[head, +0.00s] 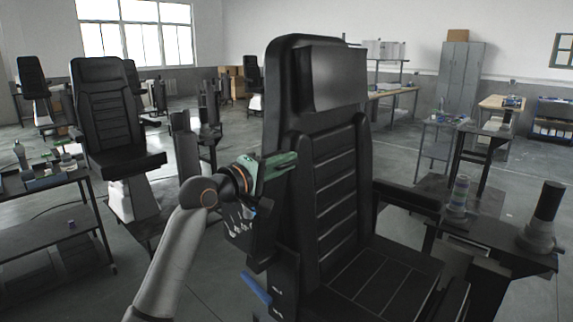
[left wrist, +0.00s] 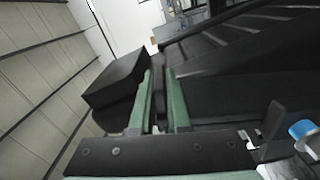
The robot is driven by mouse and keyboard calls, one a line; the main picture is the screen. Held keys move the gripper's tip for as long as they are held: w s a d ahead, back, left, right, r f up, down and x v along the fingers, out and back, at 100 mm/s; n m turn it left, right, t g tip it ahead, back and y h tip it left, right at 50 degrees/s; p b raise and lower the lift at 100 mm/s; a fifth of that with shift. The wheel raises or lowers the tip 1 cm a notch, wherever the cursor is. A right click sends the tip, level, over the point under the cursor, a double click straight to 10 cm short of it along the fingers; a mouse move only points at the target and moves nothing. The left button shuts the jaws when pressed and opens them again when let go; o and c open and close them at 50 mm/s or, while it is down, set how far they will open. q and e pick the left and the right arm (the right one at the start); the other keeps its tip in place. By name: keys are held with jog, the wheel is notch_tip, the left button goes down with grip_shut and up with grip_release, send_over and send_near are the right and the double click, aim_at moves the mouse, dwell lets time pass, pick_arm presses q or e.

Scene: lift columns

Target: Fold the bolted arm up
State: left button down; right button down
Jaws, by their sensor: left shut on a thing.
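A black padded chair (head: 335,175) stands in the middle of the head view, with a ribbed backrest and seat. Its armrest on the picture's right (head: 407,197) lies level. My left gripper (head: 275,165), with green fingers, is at the chair's left side, beside the backrest. It is shut on a dark part that I take for the left armrest; the arm and fingers hide much of it. In the left wrist view, the green fingers (left wrist: 160,105) are close together, beside a black block (left wrist: 115,80). Whether the bolted arm is raised is hard to tell. My right gripper is not in view.
A blue lever (head: 256,289) sticks out low on the chair's left side. A second black chair (head: 110,115) and a dark bench (head: 45,205) stand at left. A dark stand with a cylinder (head: 541,218) is at right.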

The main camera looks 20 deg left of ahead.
pick_arm(q)
jog(key=shift+r, duration=0.1)
jog(key=c, duration=0.9)
grip_release()
jog(key=shift+s, duration=0.1)
jog(key=shift+s+a+f, duration=0.1)
jog(key=shift+s+f, duration=0.1)
jog(key=shift+s, duration=0.1)
jog(key=b+v, duration=0.3)
jog(key=v, duration=0.8)
jog(key=shift+s+a+r, duration=0.1)
jog(key=shift+s+r, duration=0.05)
jog(key=shift+s, duration=0.2)
